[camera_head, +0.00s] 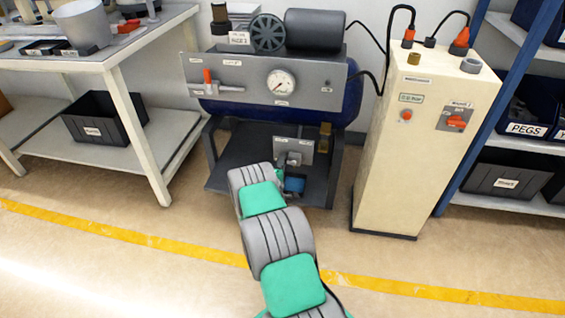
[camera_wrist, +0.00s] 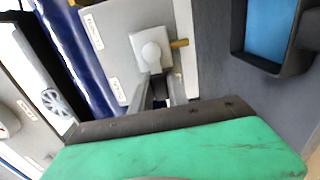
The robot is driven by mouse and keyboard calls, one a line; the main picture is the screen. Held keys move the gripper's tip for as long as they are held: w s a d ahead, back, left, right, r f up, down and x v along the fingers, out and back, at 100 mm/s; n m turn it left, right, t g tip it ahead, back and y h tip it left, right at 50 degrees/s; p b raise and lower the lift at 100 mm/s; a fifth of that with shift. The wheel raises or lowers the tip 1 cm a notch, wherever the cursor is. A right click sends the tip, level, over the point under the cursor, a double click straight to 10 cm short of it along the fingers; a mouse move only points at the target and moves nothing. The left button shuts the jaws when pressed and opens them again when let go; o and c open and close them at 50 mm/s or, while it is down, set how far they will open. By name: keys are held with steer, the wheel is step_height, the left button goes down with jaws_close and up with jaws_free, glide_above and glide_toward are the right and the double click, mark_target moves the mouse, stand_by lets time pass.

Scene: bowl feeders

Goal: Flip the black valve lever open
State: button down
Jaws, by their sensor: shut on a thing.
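In the wrist view, a light grey valve body with a rounded knob (camera_wrist: 151,52) stands on a grey labelled plate (camera_wrist: 110,30), with a short brass stub (camera_wrist: 179,43) to its right. My gripper (camera_wrist: 160,84) reaches to the near side of this valve. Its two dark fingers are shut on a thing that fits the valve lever. The lever is mostly hidden between them, and its angle cannot be told. In the head view, the small plate (camera_head: 307,148) with the valve (camera_head: 293,158) is low on the compressor stand, and my arm hides most of my gripper.
Above the valve is the compressor panel (camera_head: 320,95) with a gauge (camera_head: 281,82) and an orange-red lever (camera_head: 207,76). A cream cabinet (camera_head: 418,150) stands close on the right. A white workbench (camera_head: 150,45) stands left. A blue part (camera_wrist: 270,30) sits right in the wrist view.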

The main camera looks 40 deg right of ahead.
steer(key=c, duration=1.3)
jaws_free()
steer(key=p+v, duration=0.2)
steer(key=v, duration=0.5)
steer(key=shift+s+a, duration=0.2)
steer(key=shift+a, duration=0.15)
steer(key=shift+r, duration=0.1)
